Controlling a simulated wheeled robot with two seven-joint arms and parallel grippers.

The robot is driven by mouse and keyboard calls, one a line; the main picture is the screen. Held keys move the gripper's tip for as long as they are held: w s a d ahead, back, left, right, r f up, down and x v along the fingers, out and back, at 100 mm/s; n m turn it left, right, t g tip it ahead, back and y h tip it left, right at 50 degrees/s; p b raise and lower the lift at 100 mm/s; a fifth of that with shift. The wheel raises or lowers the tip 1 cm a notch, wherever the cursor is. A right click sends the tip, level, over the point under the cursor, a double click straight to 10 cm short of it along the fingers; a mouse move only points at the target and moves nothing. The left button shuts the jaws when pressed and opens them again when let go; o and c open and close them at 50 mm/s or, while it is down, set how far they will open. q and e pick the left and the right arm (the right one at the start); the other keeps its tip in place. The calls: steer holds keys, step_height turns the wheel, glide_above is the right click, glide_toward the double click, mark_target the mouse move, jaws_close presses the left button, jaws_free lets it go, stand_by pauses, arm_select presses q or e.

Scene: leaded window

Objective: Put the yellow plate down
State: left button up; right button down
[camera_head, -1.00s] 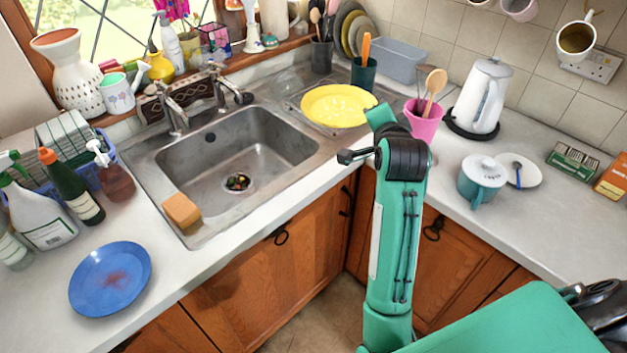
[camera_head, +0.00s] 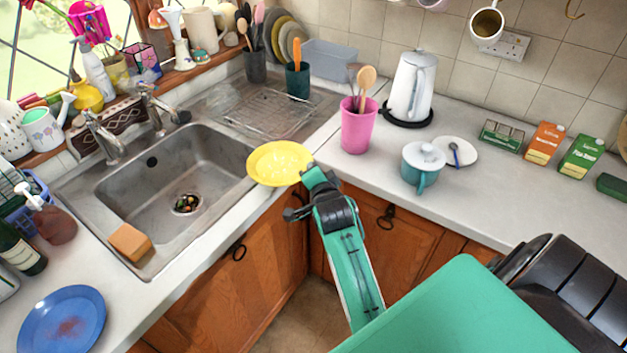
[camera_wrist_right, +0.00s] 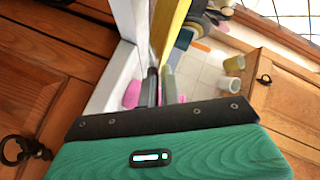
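The yellow plate (camera_head: 278,163) has a pale pattern on its face. In the head view it appears over the counter strip between the sink's right edge and the counter's front edge; whether it touches the counter I cannot tell. My right gripper (camera_head: 309,177) is shut on the plate's near right rim. In the right wrist view the plate (camera_wrist_right: 172,28) shows nearly edge-on as a yellow strip beyond the close-set fingertips of the right gripper (camera_wrist_right: 162,72). My left gripper is not in view.
The steel sink (camera_head: 185,185) lies left of the plate, with an orange sponge (camera_head: 129,242) at its front edge. The wire rack (camera_head: 268,112) behind is empty. A pink cup of utensils (camera_head: 358,128) and a teal lidded pot (camera_head: 422,165) stand right. Counter is clear before the pot.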

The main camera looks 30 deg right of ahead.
step_height(320, 180, down, 4)
steer(key=shift+r, duration=0.15)
steer(key=shift+f, duration=0.45)
steer(key=c, duration=1.6)
jaws_free()
steer(key=shift+r, duration=0.15)
